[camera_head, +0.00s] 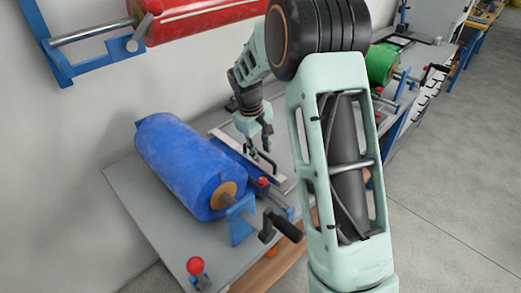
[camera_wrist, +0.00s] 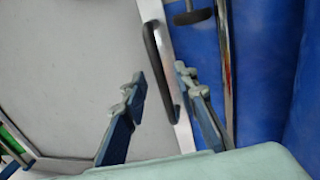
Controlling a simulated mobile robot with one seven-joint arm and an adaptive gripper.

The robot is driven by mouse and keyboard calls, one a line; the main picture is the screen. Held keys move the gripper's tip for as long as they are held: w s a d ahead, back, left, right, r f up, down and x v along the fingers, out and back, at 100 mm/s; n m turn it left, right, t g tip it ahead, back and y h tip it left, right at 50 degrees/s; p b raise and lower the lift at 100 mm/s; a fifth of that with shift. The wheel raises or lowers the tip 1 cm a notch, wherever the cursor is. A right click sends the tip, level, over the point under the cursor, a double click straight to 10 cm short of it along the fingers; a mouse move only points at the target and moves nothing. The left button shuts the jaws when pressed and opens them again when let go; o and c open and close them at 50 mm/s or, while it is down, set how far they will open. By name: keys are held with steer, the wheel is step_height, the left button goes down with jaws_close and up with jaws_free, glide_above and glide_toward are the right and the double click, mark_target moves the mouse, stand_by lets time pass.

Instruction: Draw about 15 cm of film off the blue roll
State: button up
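The blue roll (camera_head: 180,160) lies on its spindle on the grey bench, with a black crank (camera_head: 283,226) at its near end. Blue film (camera_head: 228,153) shows beside the roll, next to a pale metal bar (camera_head: 252,165) with a black handle (camera_head: 263,160). My gripper (camera_head: 258,146) points down at this handle. In the wrist view, my gripper's two fingers (camera_wrist: 159,76) are apart, with the black handle (camera_wrist: 160,62) between them in the picture. I cannot tell whether either finger touches it. Blue film also shows at the right of the wrist view (camera_wrist: 260,70).
A red roll (camera_head: 200,20) hangs on the wall bracket above. A green roll (camera_head: 381,63) stands on the bench farther back. A red knob (camera_head: 195,266) stands at the bench's near corner. My arm crosses the centre right. The floor (camera_head: 450,190) at right is clear.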

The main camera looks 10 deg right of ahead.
jaws_close()
steer(key=w+d, duration=0.2)
steer(key=d, duration=0.1)
steer(key=w+d+p, duration=0.1)
steer(key=w+d, duration=0.1)
steer(key=d, duration=0.1)
steer(key=w+d+p, duration=0.1)
steer(key=w+d, duration=0.2)
steer(key=d, duration=0.1)
steer(key=shift+d+r, duration=0.1)
steer(key=shift+o, duration=0.4)
jaws_free()
steer(key=shift+s, duration=0.1)
step_height(320, 180, up, 12)
steer(key=s+a, duration=0.1)
steer(key=a, duration=0.1)
steer(key=shift+s, duration=0.2)
